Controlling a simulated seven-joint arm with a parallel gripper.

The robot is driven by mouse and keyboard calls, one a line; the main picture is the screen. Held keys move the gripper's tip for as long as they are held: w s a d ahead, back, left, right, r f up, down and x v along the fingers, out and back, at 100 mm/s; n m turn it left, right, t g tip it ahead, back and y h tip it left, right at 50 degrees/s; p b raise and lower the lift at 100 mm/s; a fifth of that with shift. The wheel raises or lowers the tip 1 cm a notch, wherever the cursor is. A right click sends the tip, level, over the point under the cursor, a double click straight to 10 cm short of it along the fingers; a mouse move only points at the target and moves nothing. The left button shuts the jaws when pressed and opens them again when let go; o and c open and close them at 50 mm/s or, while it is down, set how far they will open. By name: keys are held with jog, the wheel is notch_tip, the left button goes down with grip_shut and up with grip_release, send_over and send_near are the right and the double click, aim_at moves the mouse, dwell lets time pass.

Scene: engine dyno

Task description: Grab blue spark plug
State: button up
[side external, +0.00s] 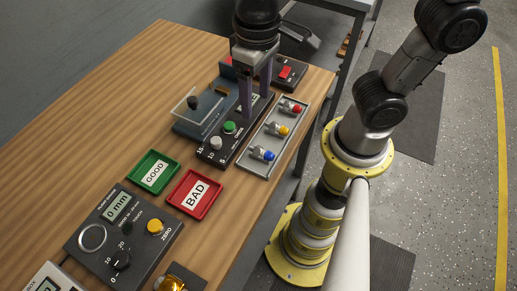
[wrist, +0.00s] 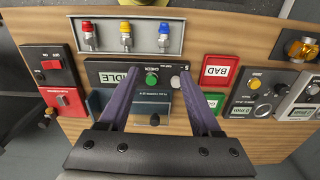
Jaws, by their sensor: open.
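The blue spark plug (side external: 264,154) lies in the grey tray (side external: 262,171), at the tray's end nearest the BAD tray in the side view. In the wrist view the blue plug (wrist: 164,36) is the rightmost of three. The yellow plug (side external: 279,130) is in the middle and the red plug (side external: 292,106) is at the far end. My gripper (side external: 254,91) is open and empty above the CHECK panel (side external: 222,152), beside the plug tray. In the wrist view its purple fingers (wrist: 155,84) are spread, with the plugs beyond them.
A green GOOD tray (side external: 172,185) and a red BAD tray (side external: 216,208) sit on the wooden table (side external: 120,110). A gauge box (side external: 82,242) stands near them. A device with a clear cover (side external: 187,128) and a red-switch box (side external: 290,72) are close to my gripper.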

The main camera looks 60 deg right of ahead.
aim_at(258, 148)
jog(key=shift+n, duration=0.3)
jog(key=f, duration=0.9)
jog(key=s+a+f, duration=0.1)
jog(key=f, duration=0.4)
jog(key=shift+f, duration=0.25)
grip_shut()
